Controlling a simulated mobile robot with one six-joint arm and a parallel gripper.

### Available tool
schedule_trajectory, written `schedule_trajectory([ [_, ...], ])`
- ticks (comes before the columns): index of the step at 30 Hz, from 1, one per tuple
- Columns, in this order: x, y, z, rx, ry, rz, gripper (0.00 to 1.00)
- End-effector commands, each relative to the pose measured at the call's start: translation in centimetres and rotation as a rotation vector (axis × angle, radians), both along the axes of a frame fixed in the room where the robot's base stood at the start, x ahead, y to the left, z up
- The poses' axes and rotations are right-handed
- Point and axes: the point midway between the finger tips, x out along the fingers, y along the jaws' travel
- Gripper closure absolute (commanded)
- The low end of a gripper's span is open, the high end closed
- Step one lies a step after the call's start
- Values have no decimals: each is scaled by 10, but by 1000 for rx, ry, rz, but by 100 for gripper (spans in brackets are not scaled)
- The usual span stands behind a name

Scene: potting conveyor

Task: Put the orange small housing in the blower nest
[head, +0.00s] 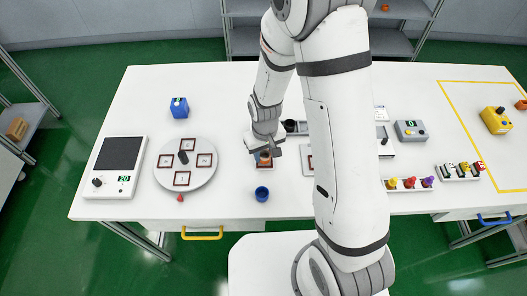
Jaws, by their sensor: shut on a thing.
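My gripper (265,151) is over the white table, left of my large arm link, pointing down. It is shut on a small orange piece, the small housing (265,156), of which only a little shows between the fingers. Directly under it is a small square nest with a dark red border (264,166), which looks like the blower nest. The housing is at or just above this nest; I cannot tell whether it touches. The fingers hide part of both.
A round turntable (185,181) with several red-bordered squares is at left, beside a scale (116,168). A blue cup (262,194) stands just in front of the nest. A blue box (179,108) is behind the turntable. A grey box (410,131) and knob rack (408,185) are right.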

Motion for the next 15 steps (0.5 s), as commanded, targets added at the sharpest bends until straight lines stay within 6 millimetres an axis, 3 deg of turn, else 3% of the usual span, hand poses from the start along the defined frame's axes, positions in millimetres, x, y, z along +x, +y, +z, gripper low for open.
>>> schedule_trajectory([
  [15, 0, -1, -12, 0, 0, -1, 90],
])
